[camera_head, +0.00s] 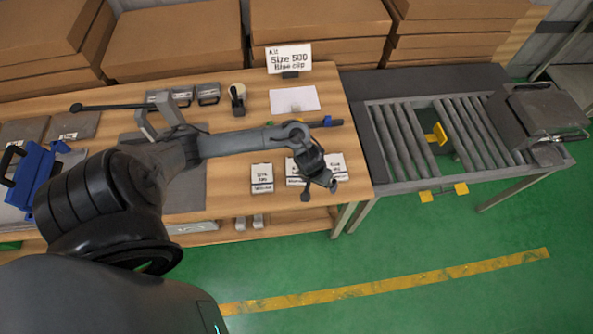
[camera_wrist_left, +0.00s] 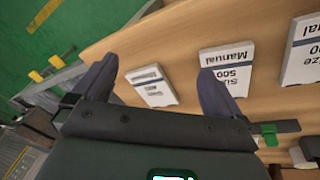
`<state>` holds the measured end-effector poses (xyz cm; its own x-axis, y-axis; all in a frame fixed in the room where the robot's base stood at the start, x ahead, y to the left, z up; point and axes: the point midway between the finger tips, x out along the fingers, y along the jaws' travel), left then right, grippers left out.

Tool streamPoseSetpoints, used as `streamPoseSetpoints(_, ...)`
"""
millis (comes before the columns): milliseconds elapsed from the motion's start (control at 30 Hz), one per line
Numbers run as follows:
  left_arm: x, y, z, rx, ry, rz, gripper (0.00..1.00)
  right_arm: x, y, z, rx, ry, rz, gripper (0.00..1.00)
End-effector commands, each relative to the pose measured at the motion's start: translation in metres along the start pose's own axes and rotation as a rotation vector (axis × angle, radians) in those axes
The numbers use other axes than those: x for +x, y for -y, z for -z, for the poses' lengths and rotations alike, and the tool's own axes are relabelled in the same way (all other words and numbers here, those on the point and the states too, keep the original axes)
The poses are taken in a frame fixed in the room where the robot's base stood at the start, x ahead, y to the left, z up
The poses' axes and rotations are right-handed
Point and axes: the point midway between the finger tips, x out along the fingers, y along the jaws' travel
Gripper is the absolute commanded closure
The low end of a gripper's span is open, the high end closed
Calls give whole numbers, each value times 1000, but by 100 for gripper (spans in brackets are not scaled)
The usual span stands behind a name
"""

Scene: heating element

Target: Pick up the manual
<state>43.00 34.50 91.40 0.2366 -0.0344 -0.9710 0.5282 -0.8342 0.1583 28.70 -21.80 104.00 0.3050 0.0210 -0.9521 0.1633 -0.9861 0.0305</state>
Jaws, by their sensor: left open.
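Several white printed manuals lie along the front part of the wooden table. In the head view the left one (camera_head: 262,177) is in the clear, and the right one (camera_head: 337,164) is partly covered by my left gripper (camera_head: 319,184). In the left wrist view, one manual (camera_wrist_left: 155,88) lies beyond and between my open fingers (camera_wrist_left: 157,66). A middle manual reading "Size 500 Manual" (camera_wrist_left: 230,66) is partly behind the right finger, and another (camera_wrist_left: 303,50) is at the right edge. My left gripper is empty above the manuals; contact cannot be made out. My right gripper is not in view.
A roller conveyor (camera_head: 440,135) stands right of the table (camera_head: 225,205). A sign (camera_head: 289,58), white sheet (camera_head: 294,100) and black holder (camera_head: 237,98) are at the back. Cardboard boxes (camera_head: 180,48) stand behind. A blue-tipped tool (camera_head: 327,122) lies behind the manuals.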

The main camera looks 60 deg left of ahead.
Motion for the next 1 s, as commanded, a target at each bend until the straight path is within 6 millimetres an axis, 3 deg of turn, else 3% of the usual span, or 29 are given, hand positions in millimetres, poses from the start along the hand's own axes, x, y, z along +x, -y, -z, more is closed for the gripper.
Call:
streamPoseSetpoints(33,-4,20,15,-77,20,35,0,0,0,0,0,0,0,0)
streamPoseSetpoints(100,-9,44,28,-196,55,77,0,0,0,0,0,-1,0,0)
streamPoseSetpoints(333,-30,95,48,-467,121,181,0,0,0,0,-2,-1,-1,0)
streamPoseSetpoints(567,-14,110,47,-537,137,207,0,7,-1,-2,-5,-1,-4,0)
streamPoseSetpoints(800,14,114,42,-534,136,205,0,14,-1,-4,-6,-1,-5,0)
streamPoseSetpoints(1000,23,116,42,-533,135,205,0,16,-1,-5,-6,-1,-4,0)
